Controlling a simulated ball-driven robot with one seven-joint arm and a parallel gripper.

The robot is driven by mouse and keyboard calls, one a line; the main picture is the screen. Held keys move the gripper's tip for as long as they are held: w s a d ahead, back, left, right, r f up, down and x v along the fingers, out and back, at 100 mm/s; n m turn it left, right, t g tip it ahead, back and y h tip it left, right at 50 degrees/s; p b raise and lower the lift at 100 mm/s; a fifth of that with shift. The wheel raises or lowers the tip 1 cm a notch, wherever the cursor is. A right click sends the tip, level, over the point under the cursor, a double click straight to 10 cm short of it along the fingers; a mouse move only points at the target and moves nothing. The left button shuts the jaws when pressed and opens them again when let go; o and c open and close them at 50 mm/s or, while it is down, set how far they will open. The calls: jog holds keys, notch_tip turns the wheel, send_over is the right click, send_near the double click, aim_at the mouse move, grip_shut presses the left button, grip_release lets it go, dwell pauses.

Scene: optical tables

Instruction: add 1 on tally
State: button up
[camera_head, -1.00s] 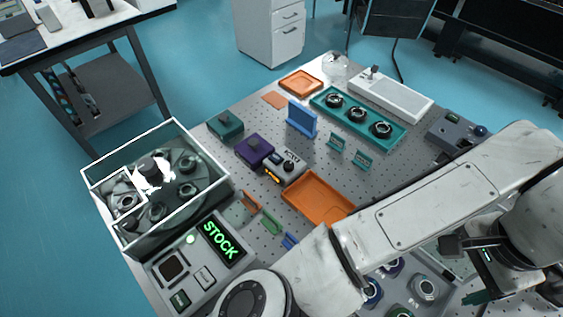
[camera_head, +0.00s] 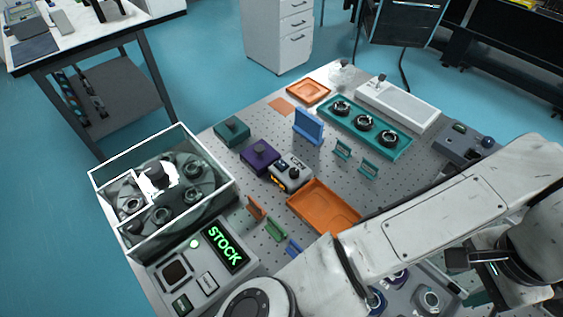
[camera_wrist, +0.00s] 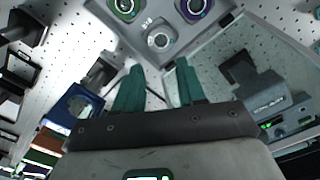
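No label reading "tally" is legible. A small grey device (camera_head: 291,173) with a dark knob, a small display and an orange strip stands mid-table in the head view, left of the orange tray. In the wrist view, a grey boxy device (camera_wrist: 268,108) with small green lights sits at the right. My gripper (camera_wrist: 158,75) shows two teal fingers spread apart with nothing between them. The tips point toward a grey panel (camera_wrist: 160,58) with green, purple and pale round fittings. In the head view, my arm crosses the right side and the fingertips are not clear.
A lit STOCK panel (camera_head: 208,268) and a clear-walled bin (camera_head: 150,229) are at the table's left. An orange tray (camera_head: 325,207), purple box (camera_head: 260,156), blue stand (camera_head: 308,126) and teal ring tray (camera_head: 393,148) stand around it. Bare perforated tabletop lies between them.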

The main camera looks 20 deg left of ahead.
grip_shut()
dwell(1.1)
